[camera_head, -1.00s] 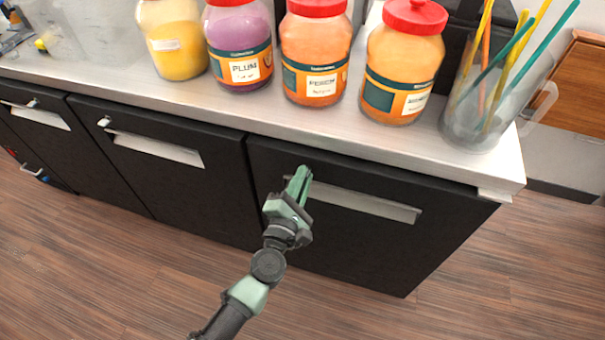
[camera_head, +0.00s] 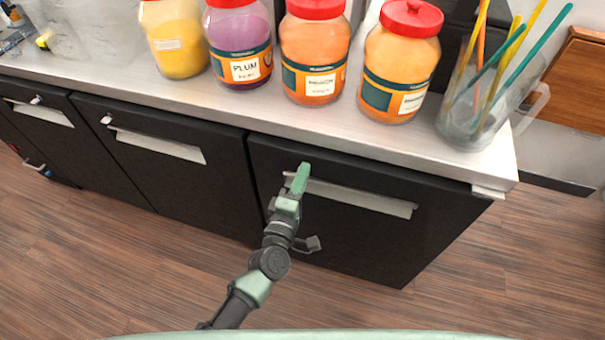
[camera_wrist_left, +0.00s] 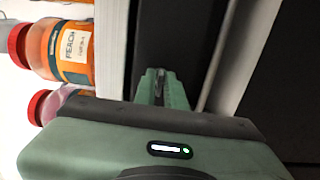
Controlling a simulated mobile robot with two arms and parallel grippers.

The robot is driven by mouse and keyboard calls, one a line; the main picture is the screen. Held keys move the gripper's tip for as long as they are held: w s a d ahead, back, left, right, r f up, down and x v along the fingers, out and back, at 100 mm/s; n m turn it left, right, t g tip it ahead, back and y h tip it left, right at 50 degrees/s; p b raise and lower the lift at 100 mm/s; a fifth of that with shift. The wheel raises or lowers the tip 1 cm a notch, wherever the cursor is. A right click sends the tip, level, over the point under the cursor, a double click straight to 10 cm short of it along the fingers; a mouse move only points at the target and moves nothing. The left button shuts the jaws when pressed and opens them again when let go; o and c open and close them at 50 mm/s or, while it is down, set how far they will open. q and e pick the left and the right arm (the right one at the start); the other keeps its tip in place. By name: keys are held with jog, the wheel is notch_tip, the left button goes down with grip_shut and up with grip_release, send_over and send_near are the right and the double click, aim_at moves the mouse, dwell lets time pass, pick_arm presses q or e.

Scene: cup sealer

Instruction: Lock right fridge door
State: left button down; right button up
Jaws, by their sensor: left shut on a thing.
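The right fridge door (camera_head: 345,235) is black and looks closed under the counter, with a long pale handle strip (camera_head: 360,197) near its top. My left gripper (camera_head: 303,168) is at the upper left of this door, by the strip's left end. Its green fingers are shut on the small lock (camera_wrist_left: 159,84), seen as a thin grey piece between the fingertips in the left wrist view. The fingers hide most of the lock, and the head view does not show it clearly. My right gripper is not in view.
The neighbouring black doors (camera_head: 160,180) carry small whitish lock knobs (camera_head: 106,119). Several red-lidded jars (camera_head: 315,55) and a clear pitcher with coloured straws (camera_head: 475,125) stand on the counter (camera_head: 180,97) above. The wood floor (camera_head: 500,270) in front is clear.

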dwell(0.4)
pick_arm(q)
jog(key=c, duration=1.6)
grip_release()
jog(key=v, duration=0.7)
jog(key=shift+s+b, duration=0.35)
jog(key=shift+b, duration=0.1)
jog(key=shift+a, duration=0.1)
jog(key=s+a+f+m+g+y, duration=0.1)
jog(key=s+a+f+m+g, duration=0.25)
jog(key=f, duration=0.65)
jog(key=s+a+f+m+g, duration=0.2)
jog(key=s+f+m, duration=0.15)
jog(key=f, duration=0.75)
jog(key=s+a+f+m+g+y, duration=0.1)
jog(key=s+a+f+m+g, duration=0.3)
jog(key=f, duration=0.6)
jog(key=s+a+f+m+g+y, duration=0.1)
jog(key=s+a+f, duration=0.3)
jog(key=s, duration=0.4)
jog(key=s+a+f+m+g+y, duration=0.1)
jog(key=s+a+f+m+g, duration=0.2)
jog(key=s+f, duration=0.3)
jog(key=s+a+f+m+g+y, duration=0.1)
jog(key=s+a+f, duration=0.4)
jog(key=s, duration=0.7)
jog(key=shift+s+m+g+y, duration=0.3)
jog(key=shift+m+g, duration=0.1)
jog(key=shift+g, duration=0.45)
